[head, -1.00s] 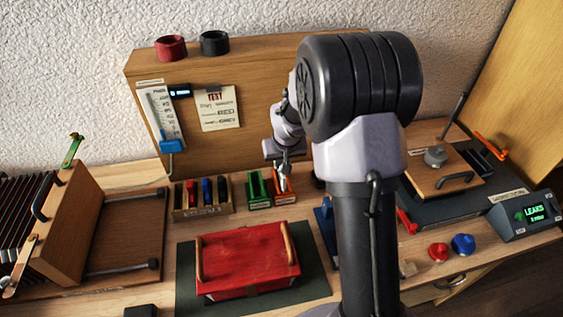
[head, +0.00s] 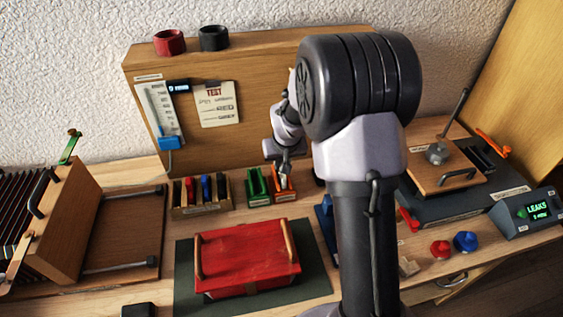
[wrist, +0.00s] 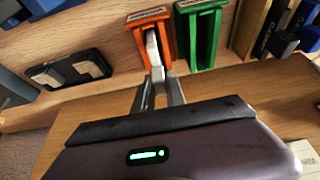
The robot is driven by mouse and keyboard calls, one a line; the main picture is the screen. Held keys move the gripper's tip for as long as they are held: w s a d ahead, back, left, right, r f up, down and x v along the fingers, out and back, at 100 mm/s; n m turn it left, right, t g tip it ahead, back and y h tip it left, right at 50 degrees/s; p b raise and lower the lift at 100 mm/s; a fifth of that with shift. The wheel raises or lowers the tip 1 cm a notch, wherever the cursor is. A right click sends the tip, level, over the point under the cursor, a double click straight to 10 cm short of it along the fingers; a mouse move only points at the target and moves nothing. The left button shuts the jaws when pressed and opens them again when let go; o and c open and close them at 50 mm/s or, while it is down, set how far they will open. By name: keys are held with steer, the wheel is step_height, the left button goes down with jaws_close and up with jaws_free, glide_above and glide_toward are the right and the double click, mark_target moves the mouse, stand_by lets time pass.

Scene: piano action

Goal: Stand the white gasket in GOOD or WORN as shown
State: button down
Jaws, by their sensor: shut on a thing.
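The white gasket (wrist: 153,48) is a thin upright strip in the wrist view, standing inside the slot of the orange holder (wrist: 137,44). My gripper (wrist: 157,76) is shut on its near end. The green holder (wrist: 207,40) stands just right of the orange one in the wrist view. In the head view the orange holder (head: 287,197) is right of the green holder (head: 258,200), and my gripper (head: 285,172) is over the orange one. The holder labels are too small to read. Whether the gasket touches the slot floor is hidden.
A rack of coloured strips (head: 203,209) stands left of the green holder. A red box (head: 246,262) lies in front on a dark mat. A wooden panel with a TEST sheet (head: 216,105) rises behind. A display (head: 537,211) at right reads LEAKS.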

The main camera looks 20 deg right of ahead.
steer(key=shift+f, duration=0.2)
steer(key=shift+f+b, duration=0.3)
steer(key=shift+b, duration=0.15)
steer(key=shift+f, duration=0.15)
steer(key=c, duration=1.1)
jaws_free()
steer(key=shift+o, duration=0.2)
step_height(320, 180, up, 8)
steer(key=p, duration=0.5)
steer(key=shift+f, duration=0.25)
